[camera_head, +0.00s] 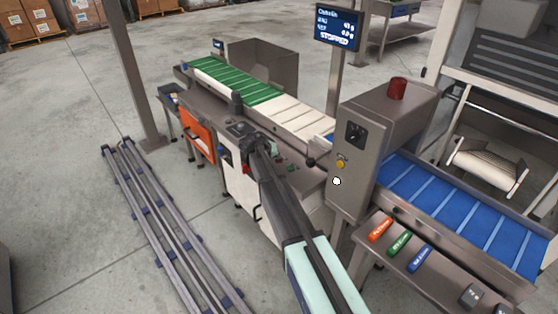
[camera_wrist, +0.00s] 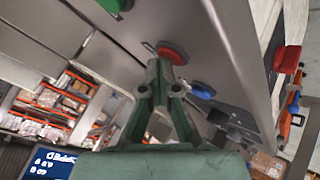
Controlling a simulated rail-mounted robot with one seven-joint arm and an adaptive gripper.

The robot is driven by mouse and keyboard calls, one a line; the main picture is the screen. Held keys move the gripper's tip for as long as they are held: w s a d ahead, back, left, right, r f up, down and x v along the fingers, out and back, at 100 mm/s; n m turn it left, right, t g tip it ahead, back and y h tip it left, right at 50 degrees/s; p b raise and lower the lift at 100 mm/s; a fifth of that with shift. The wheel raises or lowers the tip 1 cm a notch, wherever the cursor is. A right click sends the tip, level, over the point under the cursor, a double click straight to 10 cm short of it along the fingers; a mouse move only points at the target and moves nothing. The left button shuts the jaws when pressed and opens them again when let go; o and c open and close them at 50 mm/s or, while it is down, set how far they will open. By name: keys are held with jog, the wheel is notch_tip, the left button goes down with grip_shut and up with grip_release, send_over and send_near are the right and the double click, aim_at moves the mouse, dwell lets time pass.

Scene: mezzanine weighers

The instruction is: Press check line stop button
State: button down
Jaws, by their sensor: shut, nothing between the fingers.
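A red round button (camera_wrist: 173,52) sits on a grey metal panel (camera_wrist: 225,50) in the wrist view. A green button (camera_wrist: 113,5) lies above left of it, and a blue one (camera_wrist: 203,90) below right. My gripper (camera_wrist: 162,65) is shut and empty, its fingertips at the lower edge of the red button. I cannot tell whether they touch it. In the head view my arm reaches over the weigher's control area, and the fingertips are hard to make out. The display (camera_head: 337,27) reads "STOPPED".
A green belt (camera_head: 235,80) and a blue belt (camera_head: 450,210) run either side of a steel housing (camera_head: 375,140) with a red beacon (camera_head: 397,88). Orange, green and blue labelled blocks lie on the front ledge.

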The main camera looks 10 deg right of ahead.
jog(key=shift+r, duration=0.1)
dwell(0.3)
jog(key=shift+r, duration=0.7)
jog(key=shift+r+p, duration=0.1)
jog(key=shift+p, duration=0.2)
jog(key=shift+r+p, duration=0.7)
jog(key=shift+r, duration=1.7)
